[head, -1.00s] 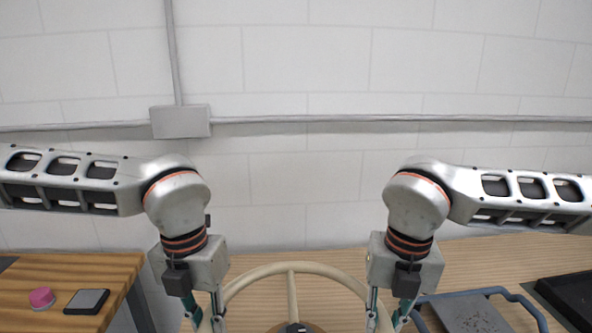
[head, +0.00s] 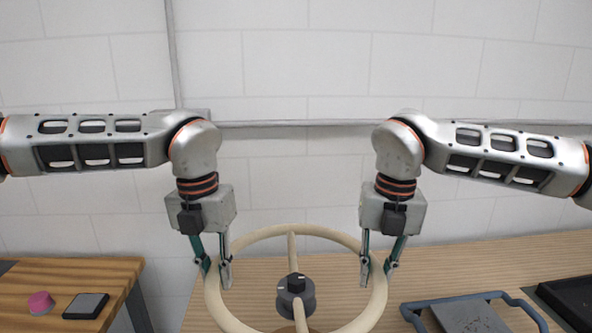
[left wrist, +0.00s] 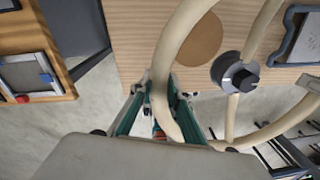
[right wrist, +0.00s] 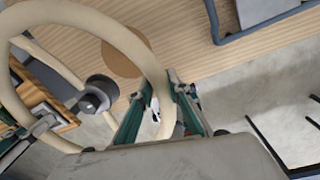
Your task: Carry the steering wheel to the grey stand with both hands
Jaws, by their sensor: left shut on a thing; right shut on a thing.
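The steering wheel (head: 291,229) has a cream rim, cream spokes and a dark grey hub (head: 295,296). It is held up clear of the wooden table. My left gripper (head: 215,277) is shut on the left side of the rim, which also shows between its fingers in the left wrist view (left wrist: 160,95). My right gripper (head: 376,275) is shut on the right side of the rim, also seen in the right wrist view (right wrist: 163,100). I cannot tell for sure which thing is the grey stand; a grey plate (head: 468,318) lies in a blue-framed tray at the right.
The wooden table (head: 465,262) bears a brown disc (left wrist: 200,40) below the wheel and a black tray (head: 578,298) at far right. A separate table (head: 70,270) at left holds a pink round object (head: 40,302) and a dark pad with grey top (head: 86,306). A gap separates the tables.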

